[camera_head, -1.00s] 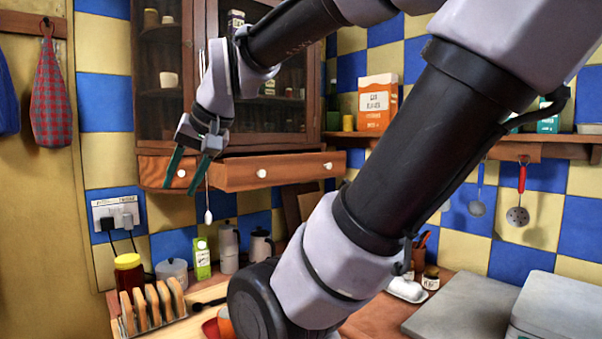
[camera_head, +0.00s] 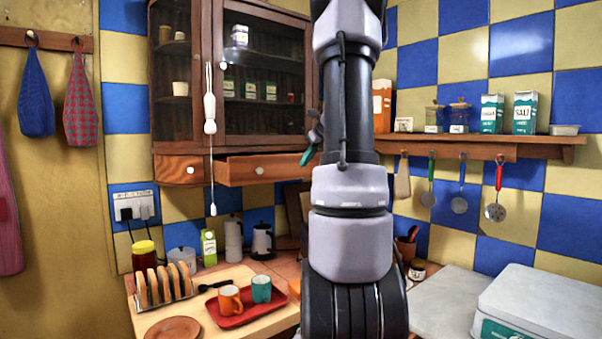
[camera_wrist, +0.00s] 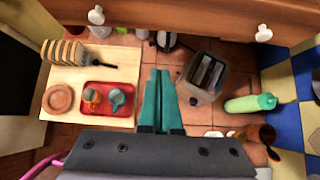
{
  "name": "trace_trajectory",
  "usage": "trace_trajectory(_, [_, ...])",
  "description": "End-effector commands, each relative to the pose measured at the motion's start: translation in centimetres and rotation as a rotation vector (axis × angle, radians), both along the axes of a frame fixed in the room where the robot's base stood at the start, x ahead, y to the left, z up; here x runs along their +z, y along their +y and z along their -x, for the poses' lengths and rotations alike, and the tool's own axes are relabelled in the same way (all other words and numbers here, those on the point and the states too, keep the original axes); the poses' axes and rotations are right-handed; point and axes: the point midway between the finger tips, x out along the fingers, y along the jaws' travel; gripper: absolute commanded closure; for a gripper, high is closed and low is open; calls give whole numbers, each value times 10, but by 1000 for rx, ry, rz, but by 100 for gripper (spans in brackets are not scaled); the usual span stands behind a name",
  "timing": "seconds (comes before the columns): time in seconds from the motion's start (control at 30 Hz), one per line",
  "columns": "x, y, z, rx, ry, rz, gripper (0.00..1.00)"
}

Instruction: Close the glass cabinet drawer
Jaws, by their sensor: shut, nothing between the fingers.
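The glass cabinet (camera_head: 267,75) hangs on the wall with its glass doors shut. Below the doors, the wide wooden drawer (camera_head: 235,172) with white knobs sticks out, open; a smaller drawer (camera_head: 180,171) to its left looks flush. The wide drawer's front (camera_wrist: 180,12) spans the top of the wrist view, with two white knobs. My gripper (camera_wrist: 159,98) has its teal fingers together and empty, pointing at the drawer front without touching it. In the head view a teal fingertip (camera_head: 308,156) shows near the drawer's right end; my arm hides the rest of that end.
A white pull cord (camera_head: 210,115) hangs before the cabinet. Below are a toast rack (camera_head: 163,284), a red tray (camera_head: 240,316) with two mugs, and a toaster (camera_wrist: 203,78). A shelf (camera_head: 480,142) with jars and hanging utensils is at right.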

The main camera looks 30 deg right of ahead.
Motion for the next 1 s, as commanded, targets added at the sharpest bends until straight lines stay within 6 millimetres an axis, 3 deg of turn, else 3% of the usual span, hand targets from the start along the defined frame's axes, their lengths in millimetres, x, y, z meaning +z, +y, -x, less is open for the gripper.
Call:
trace_trajectory(0.5, [-70, 7, -68, 6, 3, -1, 100])
trace_trajectory(0.73, [-68, 10, -100, 7, 1, 3, 100])
trace_trajectory(1.0, [-67, 11, -107, 6, 1, 1, 100])
